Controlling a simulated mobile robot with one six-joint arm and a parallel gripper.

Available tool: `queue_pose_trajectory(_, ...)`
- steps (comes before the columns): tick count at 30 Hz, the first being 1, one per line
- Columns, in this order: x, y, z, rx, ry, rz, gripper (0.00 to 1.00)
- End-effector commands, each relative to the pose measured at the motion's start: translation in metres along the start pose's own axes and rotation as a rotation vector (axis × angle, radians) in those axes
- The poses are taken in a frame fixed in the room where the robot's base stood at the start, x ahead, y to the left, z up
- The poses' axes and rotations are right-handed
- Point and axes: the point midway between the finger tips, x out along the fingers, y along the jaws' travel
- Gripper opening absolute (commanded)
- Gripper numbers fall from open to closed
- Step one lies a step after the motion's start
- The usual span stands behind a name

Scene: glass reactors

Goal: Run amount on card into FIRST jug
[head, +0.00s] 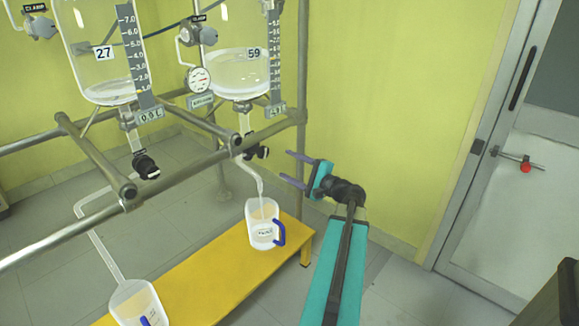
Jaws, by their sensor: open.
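My gripper (287,166) is open and empty. Its two purple fingers point left, a little right of the black drain valve (256,153) under the glass vessel marked 59 (237,68), apart from it in the picture. That vessel holds clear liquid at its bottom. A bent outlet pipe (252,172) leads down from this valve to a white jug (263,224) with a blue handle on the yellow bench. The jug's label is too small to read surely. A second jug (139,304) stands at the lower left, partly cut off. No amount card is readable.
The vessel marked 27 (98,57) has its own black valve (146,166) and outlet pipe (100,247). Metal rails (175,170) cross before both vessels. The yellow bench (200,278) stands below. A door (505,160) is at right; floor beside the bench is clear.

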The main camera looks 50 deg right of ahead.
Motion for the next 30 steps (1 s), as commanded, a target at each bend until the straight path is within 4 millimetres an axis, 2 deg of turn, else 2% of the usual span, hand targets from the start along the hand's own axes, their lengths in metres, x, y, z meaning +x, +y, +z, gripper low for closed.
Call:
queue_pose_trajectory(5, 0.0, 0.0, 0.0, -0.036, 0.0, 0.0, 0.57)
queue_pose_trajectory(11, 0.0, -0.0002, 0.0, -0.19, 0.0, -0.001, 0.57)
queue_pose_trajectory(30, 0.0012, -0.0005, -0.0028, -0.956, 0.002, -0.009, 0.57)
